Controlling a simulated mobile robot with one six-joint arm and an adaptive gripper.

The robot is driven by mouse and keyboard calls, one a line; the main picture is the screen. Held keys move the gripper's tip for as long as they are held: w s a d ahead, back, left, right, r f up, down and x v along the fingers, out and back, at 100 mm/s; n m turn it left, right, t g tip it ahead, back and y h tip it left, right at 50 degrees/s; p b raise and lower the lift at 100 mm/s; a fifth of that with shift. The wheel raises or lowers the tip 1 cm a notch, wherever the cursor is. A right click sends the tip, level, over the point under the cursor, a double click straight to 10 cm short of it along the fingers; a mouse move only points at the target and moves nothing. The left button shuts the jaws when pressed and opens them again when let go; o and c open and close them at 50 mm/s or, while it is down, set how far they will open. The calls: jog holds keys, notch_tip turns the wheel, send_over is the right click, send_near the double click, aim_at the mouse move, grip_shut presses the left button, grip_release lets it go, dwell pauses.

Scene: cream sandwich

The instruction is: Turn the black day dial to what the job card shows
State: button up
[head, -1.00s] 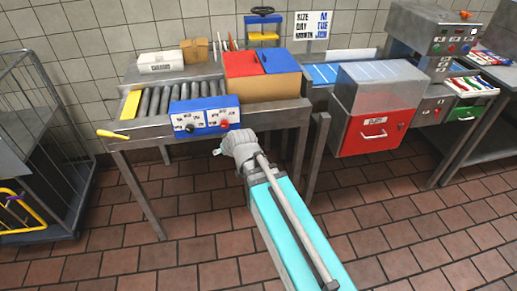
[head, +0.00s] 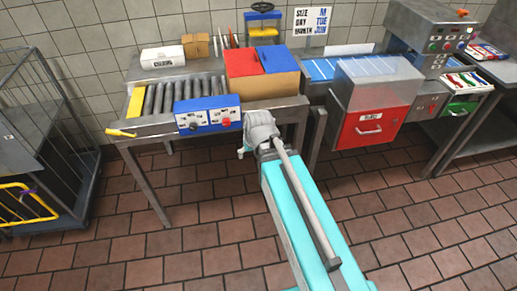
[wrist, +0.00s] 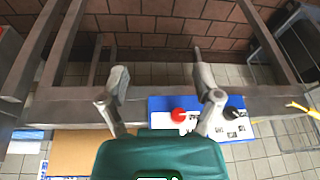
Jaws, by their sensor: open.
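The blue dial box (head: 207,101) is on the front edge of the roller table. In the head view its black dial (head: 193,126) is on the left and a red dial (head: 225,122) on the right, with white markings around both; the pointer settings are too small to read. The job card (head: 297,20) reads size M, day TUE, month JUN. My gripper (wrist: 160,78) is open and empty. In the wrist view the red dial (wrist: 178,115) lies between the fingers' lines, and the black dial (wrist: 230,113) is right of the right finger.
A cardboard box with red and blue lids (head: 262,88) stands behind my gripper. The roller table (head: 160,118) has a yellow handle (head: 121,133) at left. A wheeled cage (head: 50,150) stands far left. The floor before the table is clear.

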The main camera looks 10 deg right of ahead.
jog(key=shift+m+g+h, duration=0.3)
jog(key=shift+g, duration=0.4)
jog(key=s+d+r+p, duration=0.1)
jog(key=s+d+r, duration=0.1)
jog(key=s, duration=0.1)
jog(key=shift+p, duration=0.4)
jog(key=shift+w, duration=0.1)
jog(key=shift+m+g, duration=0.4)
jog(key=shift+g, duration=0.5)
jog(key=s, duration=0.1)
jog(key=s+d, duration=0.1)
jog(key=s+d+p, duration=0.1)
jog(key=shift+s+d+r, duration=0.2)
jog(key=shift+s+r, duration=0.05)
jog(key=shift+r, duration=0.05)
dwell(0.7)
